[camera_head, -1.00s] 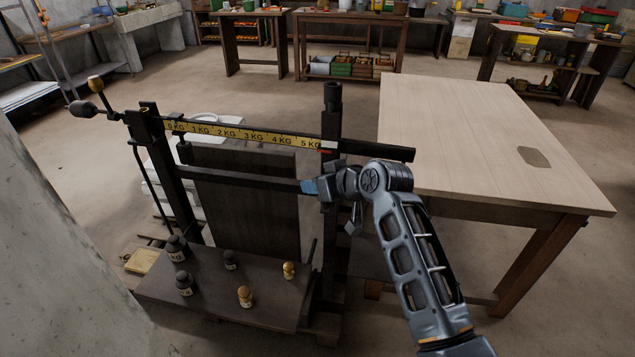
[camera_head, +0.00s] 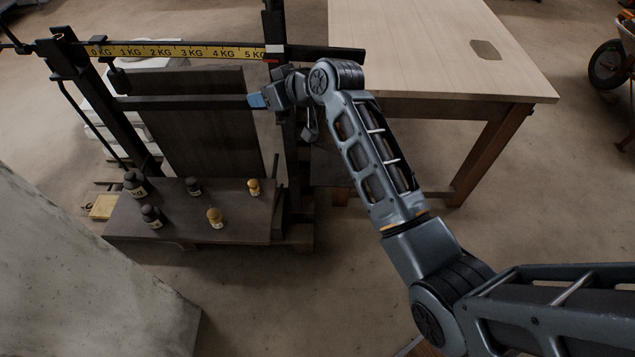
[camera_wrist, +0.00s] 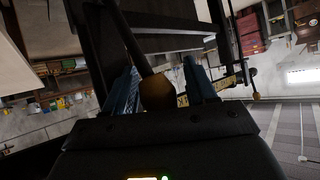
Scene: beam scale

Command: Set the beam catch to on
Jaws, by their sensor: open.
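The beam scale's yellow-marked beam (camera_head: 185,52) runs across the upper left of the head view, with its right end passing the right post (camera_head: 274,22). My gripper (camera_head: 256,100) is in front of that post, just below the beam. In the wrist view, a rounded brown knob (camera_wrist: 157,91) on a dark lever (camera_wrist: 135,45) shows between the two blue fingers of my gripper (camera_wrist: 160,92); it looks like the catch's handle. The fingers are open, with gaps on both sides of the knob. In the head view my gripper hides the knob. I cannot read the catch's setting.
Dark and brass weights (camera_head: 215,218) stand on the scale's platform (camera_head: 240,205). A pale wooden table (camera_head: 430,50) stands close behind my arm on the right. A concrete block (camera_head: 80,270) fills the lower left. The floor in front is clear.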

